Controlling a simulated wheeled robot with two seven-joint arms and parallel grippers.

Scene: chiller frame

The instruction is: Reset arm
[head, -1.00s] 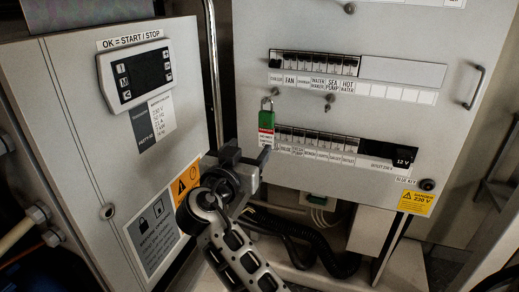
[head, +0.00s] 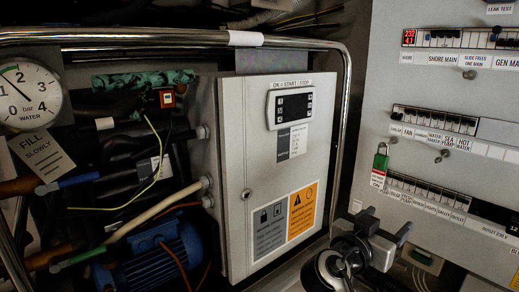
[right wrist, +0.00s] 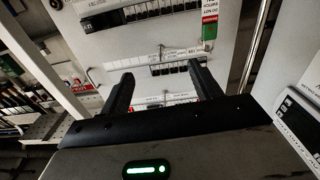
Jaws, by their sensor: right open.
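My right gripper (head: 385,222) is at the lower right of the head view, in front of the breaker panel and right of the grey control box. In the right wrist view its two dark fingers (right wrist: 158,95) stand wide apart with nothing between them. The breaker panel (right wrist: 140,50) lies beyond the fingers. A green padlock with a tag (head: 380,163) hangs on the panel above my right gripper, apart from it. It also shows in the right wrist view (right wrist: 210,30). My left gripper is not in view.
The grey control box (head: 235,150) with a display (head: 293,107) stands left of my right arm. A metal tube rail (head: 180,38) arches over and beside it. A pressure gauge (head: 28,95), hoses and a blue motor (head: 160,262) fill the left side.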

